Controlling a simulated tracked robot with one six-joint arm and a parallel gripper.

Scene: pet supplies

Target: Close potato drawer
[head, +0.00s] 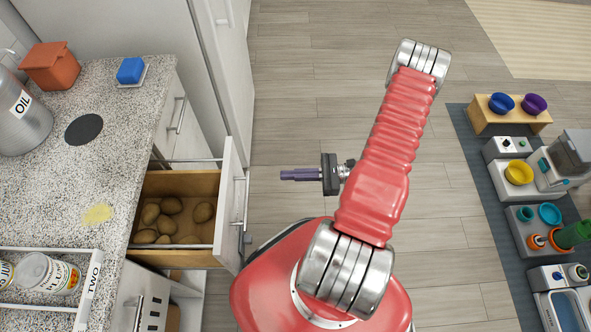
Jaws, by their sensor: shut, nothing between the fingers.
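The potato drawer (231,212) stands pulled out from the counter at the left. Several brown potatoes (170,205) lie inside its wooden box. Its white front carries a vertical-looking metal bar handle on the outer side. My gripper (284,175) is shut and empty. It points left toward the drawer front, with a gap of floor between its fingertips and the drawer in the head view. The height of the gripper against the drawer is hard to judge from above.
The speckled counter (60,165) holds an oil canister (22,115), a terracotta pot (50,66), a blue sponge (131,70) and a white rack (45,251) with cans. Pet bowls and feeders stand on a dark mat (487,185) at the right. Wooden floor between is clear.

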